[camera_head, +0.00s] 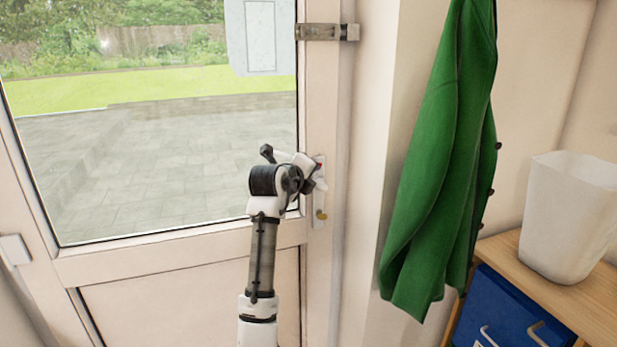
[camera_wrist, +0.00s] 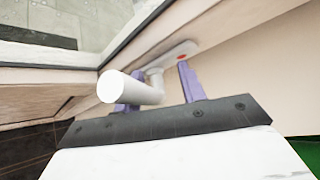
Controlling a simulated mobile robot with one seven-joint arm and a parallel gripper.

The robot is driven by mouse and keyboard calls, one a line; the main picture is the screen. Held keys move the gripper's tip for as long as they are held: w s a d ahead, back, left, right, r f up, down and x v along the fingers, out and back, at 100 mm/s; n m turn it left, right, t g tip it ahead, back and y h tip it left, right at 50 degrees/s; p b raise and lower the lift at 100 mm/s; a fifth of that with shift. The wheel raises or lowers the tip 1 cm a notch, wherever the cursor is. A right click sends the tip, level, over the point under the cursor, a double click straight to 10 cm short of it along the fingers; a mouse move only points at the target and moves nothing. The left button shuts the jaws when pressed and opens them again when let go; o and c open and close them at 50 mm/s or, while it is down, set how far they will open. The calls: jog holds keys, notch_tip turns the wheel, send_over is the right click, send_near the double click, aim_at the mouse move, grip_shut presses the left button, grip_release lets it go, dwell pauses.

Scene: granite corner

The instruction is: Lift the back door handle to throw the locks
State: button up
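The back door (camera_head: 175,262) is a cream framed door with a large window and appears closed. Its white handle (camera_wrist: 135,90) fills the middle of the wrist view, with a round lever end pointing toward the camera. The lever joins a white backplate (camera_wrist: 178,52) with a red spot. In the head view the backplate (camera_head: 319,218) shows at the door's right edge, and my arm hides the lever. My gripper (camera_wrist: 160,78) has two purple fingers set apart, one on each side of the lever. The left finger is partly hidden by the lever. Contact cannot be told.
A brass lock cylinder (camera_head: 321,214) sits low on the backplate. A metal bolt (camera_head: 325,32) is higher on the door edge. A green coat (camera_head: 440,170) hangs to the right. A white bin (camera_head: 568,220) stands on a wooden shelf unit (camera_head: 540,289) with a blue drawer (camera_head: 505,310).

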jog(key=b+v, duration=0.3)
jog(key=v, duration=1)
jog(key=shift+s+a+b, duration=0.15)
jog(key=shift+s+b, duration=0.15)
jog(key=shift+r, duration=0.1)
